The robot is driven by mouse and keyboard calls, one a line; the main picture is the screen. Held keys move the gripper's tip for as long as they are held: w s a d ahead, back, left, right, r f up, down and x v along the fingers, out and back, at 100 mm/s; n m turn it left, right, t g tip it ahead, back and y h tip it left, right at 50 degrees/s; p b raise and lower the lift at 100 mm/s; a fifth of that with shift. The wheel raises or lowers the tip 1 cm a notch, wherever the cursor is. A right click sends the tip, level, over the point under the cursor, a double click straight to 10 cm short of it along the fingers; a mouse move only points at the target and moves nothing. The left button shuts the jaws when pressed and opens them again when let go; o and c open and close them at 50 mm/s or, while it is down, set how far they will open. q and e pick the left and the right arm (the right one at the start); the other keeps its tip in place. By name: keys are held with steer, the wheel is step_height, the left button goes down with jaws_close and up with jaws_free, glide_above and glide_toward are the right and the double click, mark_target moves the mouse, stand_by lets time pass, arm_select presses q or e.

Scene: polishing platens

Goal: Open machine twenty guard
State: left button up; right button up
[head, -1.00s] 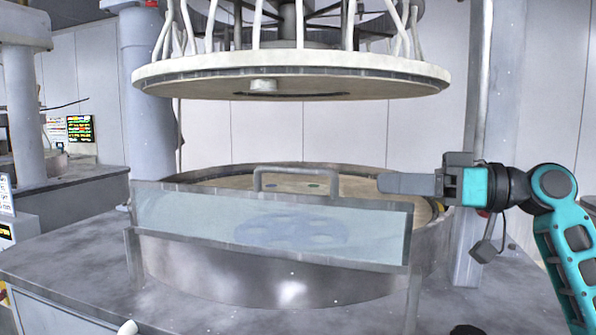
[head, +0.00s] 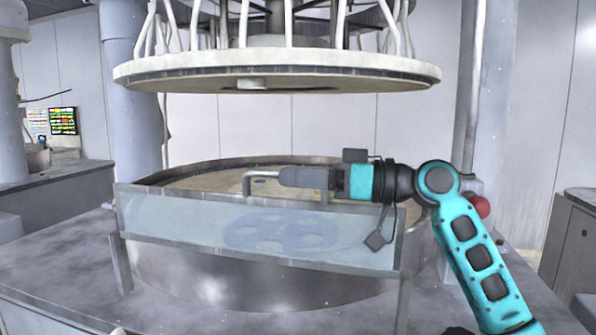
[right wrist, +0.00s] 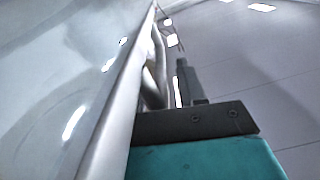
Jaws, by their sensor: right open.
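The guard (head: 180,219) is a clear, metal-framed panel standing upright at the front of the round metal tub. Its grey handle (head: 247,180) rises from the top edge; the right part of the handle is hidden behind my right gripper. My right gripper (head: 284,177) comes in from the right, with its fingers pointing left at the handle, and is open. Whether it touches the handle cannot be told. In the right wrist view the guard's top frame (right wrist: 118,105) runs up beside the gripper, and part of the handle shows ahead. My left gripper is not in view.
A large round upper platen (head: 180,78) with several white hoses hangs above the tub (head: 215,278). A red knob (head: 479,207) is behind my right arm. Another machine column (head: 8,110) and a lit screen (head: 63,121) are at the far left.

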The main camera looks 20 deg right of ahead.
steer(key=shift+w+a, duration=0.2)
steer(key=shift+a, duration=0.1)
steer(key=shift+c, duration=0.3)
jaws_close()
